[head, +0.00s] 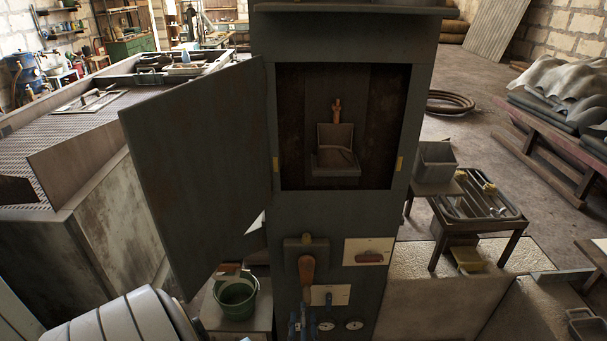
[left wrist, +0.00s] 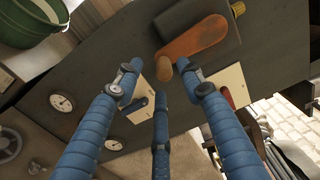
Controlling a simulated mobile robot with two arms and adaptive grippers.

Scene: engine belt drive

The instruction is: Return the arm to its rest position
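My left gripper (head: 303,325) shows at the bottom of the head view as blue fingers low in front of the dark cabinet (head: 342,212). My pale left arm comes in at the lower left. In the left wrist view, the three blue fingers of my left gripper (left wrist: 156,76) are spread apart with nothing between them. An orange-brown lever (head: 306,272) hangs down from a dark block on the cabinet front. In the left wrist view the lever (left wrist: 193,38) and its round wooden knob lie just beyond the fingertips; contact is not clear. My right gripper is not in view.
The cabinet door (head: 200,165) stands open to the left. A small box (head: 337,160) sits inside the compartment. A green bucket (head: 236,296) stands left of the lever. Plates with handles and gauges (head: 354,325) are beside it. A tray table (head: 478,205) stands right.

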